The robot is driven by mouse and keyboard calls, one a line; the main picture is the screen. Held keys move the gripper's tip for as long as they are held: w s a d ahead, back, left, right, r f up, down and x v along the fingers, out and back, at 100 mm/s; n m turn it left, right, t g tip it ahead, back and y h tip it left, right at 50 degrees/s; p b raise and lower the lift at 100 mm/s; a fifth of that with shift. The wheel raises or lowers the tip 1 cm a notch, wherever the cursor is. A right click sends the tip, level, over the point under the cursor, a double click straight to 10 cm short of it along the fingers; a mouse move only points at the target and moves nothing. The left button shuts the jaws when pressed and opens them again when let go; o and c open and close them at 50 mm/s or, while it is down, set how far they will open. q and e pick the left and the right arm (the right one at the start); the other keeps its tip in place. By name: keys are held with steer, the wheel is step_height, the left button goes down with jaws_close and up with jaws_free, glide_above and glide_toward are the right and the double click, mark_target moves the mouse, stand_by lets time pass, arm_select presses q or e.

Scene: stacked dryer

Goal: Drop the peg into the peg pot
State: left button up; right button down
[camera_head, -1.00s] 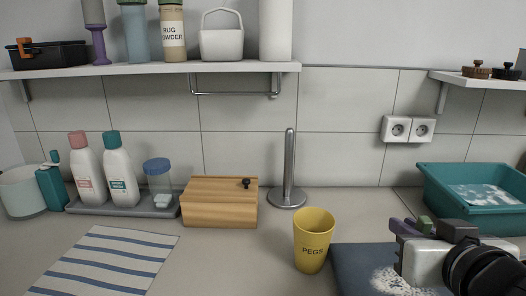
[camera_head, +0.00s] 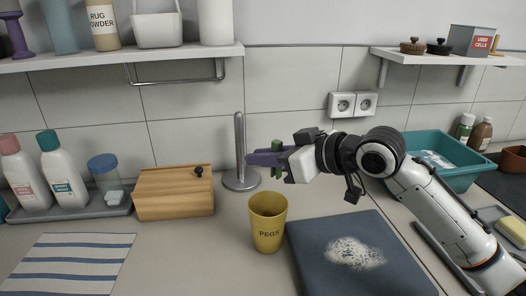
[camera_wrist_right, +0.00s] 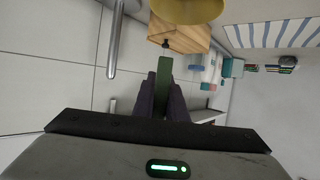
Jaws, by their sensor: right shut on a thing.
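The yellow peg pot (camera_head: 268,224), lettered PEGS, stands upright on the counter; its rim shows at the top of the right wrist view (camera_wrist_right: 188,8). My right gripper (camera_head: 262,159) has purple fingers and is above the pot, near its rim's height or higher. It is shut on a green peg (camera_wrist_right: 165,72), which sticks out beyond the fingertips in the right wrist view. In the head view only small green bits of the peg show beside the fingers. The inside of the pot is mostly hidden. My left gripper is in neither view.
A steel upright holder (camera_head: 240,150) stands just behind and left of the pot. A wooden box (camera_head: 172,195) is further left. A dark blue mat (camera_head: 320,262) with white powder lies to the right. A teal basin (camera_head: 455,172) stands at the back right.

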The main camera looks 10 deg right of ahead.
mark_target(272, 175)
step_height(272, 175, down, 4)
steer(key=shift+f+b, duration=0.25)
steer(key=shift+b, duration=0.7)
steer(key=shift+f+b, duration=0.25)
steer(key=shift+b, duration=0.1)
steer(key=c, duration=1.7)
jaws_free()
steer(key=b+v, duration=0.1)
steer(key=v, duration=0.9)
steer(key=shift+s+d+r, duration=0.1)
steer(key=shift+d, duration=0.05)
